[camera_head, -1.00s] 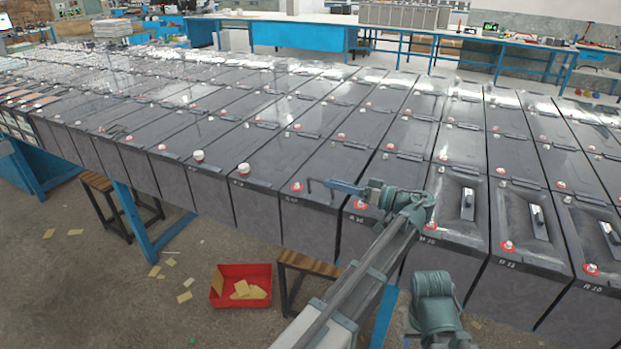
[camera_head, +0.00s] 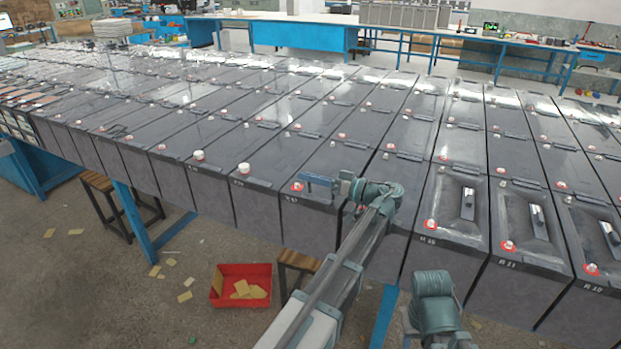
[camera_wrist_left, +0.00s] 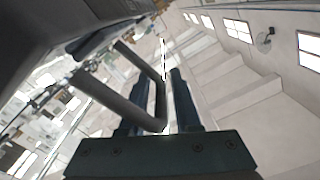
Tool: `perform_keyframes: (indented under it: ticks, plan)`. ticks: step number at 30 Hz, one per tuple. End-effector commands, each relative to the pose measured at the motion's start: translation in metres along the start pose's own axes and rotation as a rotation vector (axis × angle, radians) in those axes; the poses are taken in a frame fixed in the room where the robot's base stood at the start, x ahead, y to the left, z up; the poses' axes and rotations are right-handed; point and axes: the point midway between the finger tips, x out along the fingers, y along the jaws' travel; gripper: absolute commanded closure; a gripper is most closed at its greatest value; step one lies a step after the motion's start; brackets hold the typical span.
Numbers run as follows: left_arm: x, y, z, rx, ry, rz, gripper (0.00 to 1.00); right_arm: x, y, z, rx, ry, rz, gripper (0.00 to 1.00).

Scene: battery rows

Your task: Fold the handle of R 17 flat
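The battery under my left gripper (camera_head: 320,184) has a dark grey case (camera_head: 308,217); its small front label looks like R 17 but is hard to read. It stands in the front row. My left gripper points left just above its top, near the red-ringed terminal (camera_head: 297,188). In the left wrist view a grey U-shaped handle (camera_wrist_left: 118,100) stands raised, with its near corner by the gap between my fingers (camera_wrist_left: 160,105). The fingers look apart and not clamped. In the head view the gripper largely hides this handle. My right gripper is not in view.
Front-row batteries to the right carry dark handles (camera_head: 468,205) and (camera_head: 538,222) on their tops. White-capped terminals (camera_head: 244,168) stick up to the left. A red bin (camera_head: 226,297) and a stool (camera_head: 298,262) stand on the floor below. Rows of batteries fill the table behind.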

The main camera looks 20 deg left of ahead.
Motion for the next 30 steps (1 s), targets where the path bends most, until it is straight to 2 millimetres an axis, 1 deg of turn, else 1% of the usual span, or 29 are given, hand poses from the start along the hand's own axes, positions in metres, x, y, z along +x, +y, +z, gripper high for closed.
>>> perform_keyframes:
  ticks: [1,3,4,12,30]
  plan:
    - [-0.0001,-0.0005,0.0001,0.0,0.0,-0.001,0.83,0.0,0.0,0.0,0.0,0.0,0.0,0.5]
    - [-0.0001,-0.0008,0.0002,0.0,0.0,-0.002,0.96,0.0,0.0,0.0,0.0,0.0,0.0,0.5]
    - [-0.0001,-0.001,0.0003,0.0,0.0,-0.002,1.0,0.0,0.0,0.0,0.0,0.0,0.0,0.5]
    - [-0.0001,-0.002,0.0007,0.003,-0.001,-0.004,1.0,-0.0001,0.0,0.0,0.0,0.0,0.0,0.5]
    - [0.0,0.0017,-0.0025,0.078,0.0,-0.005,1.0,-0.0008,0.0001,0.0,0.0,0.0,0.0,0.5]
